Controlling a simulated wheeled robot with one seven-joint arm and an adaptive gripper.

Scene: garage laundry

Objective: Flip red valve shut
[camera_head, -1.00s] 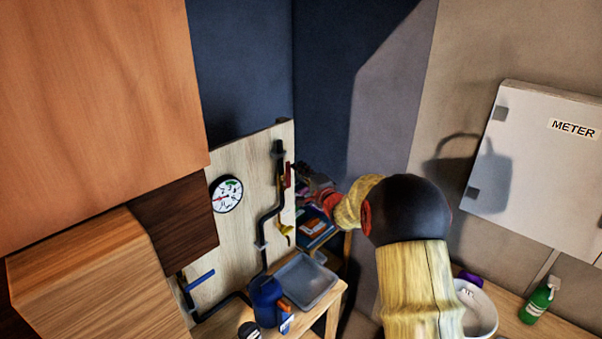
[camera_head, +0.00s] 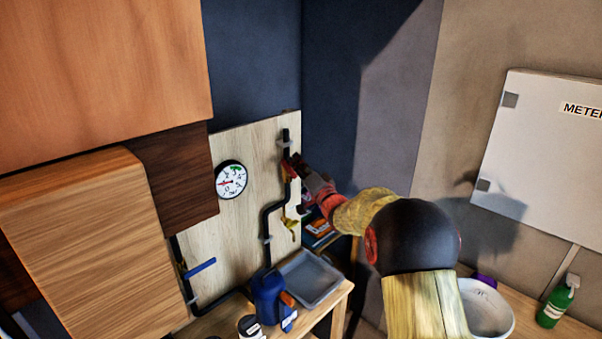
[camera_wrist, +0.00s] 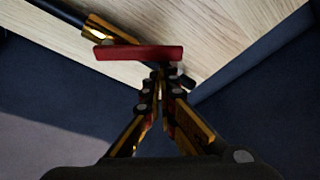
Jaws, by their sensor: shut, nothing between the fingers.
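The red valve handle (camera_head: 289,171) is on the black pipe (camera_head: 285,140) on the wooden board, and stands tilted off the pipe's line in the head view. In the wrist view the red handle (camera_wrist: 138,53) lies at a slant to the pipe, near its brass fitting (camera_wrist: 97,27). My gripper (camera_head: 299,166) is beside the handle, on its right in the head view. In the wrist view my gripper (camera_wrist: 161,76) is shut and empty, its tips right by the handle's edge. I cannot tell whether they touch it.
A yellow valve handle (camera_head: 291,226) is lower on the pipe, and a blue one (camera_head: 200,268) is at lower left. A gauge (camera_head: 231,180) is on the board (camera_head: 250,150). A grey tray (camera_head: 311,280) and blue bottle (camera_head: 267,297) stand below. Wooden cabinets (camera_head: 100,80) fill the left.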

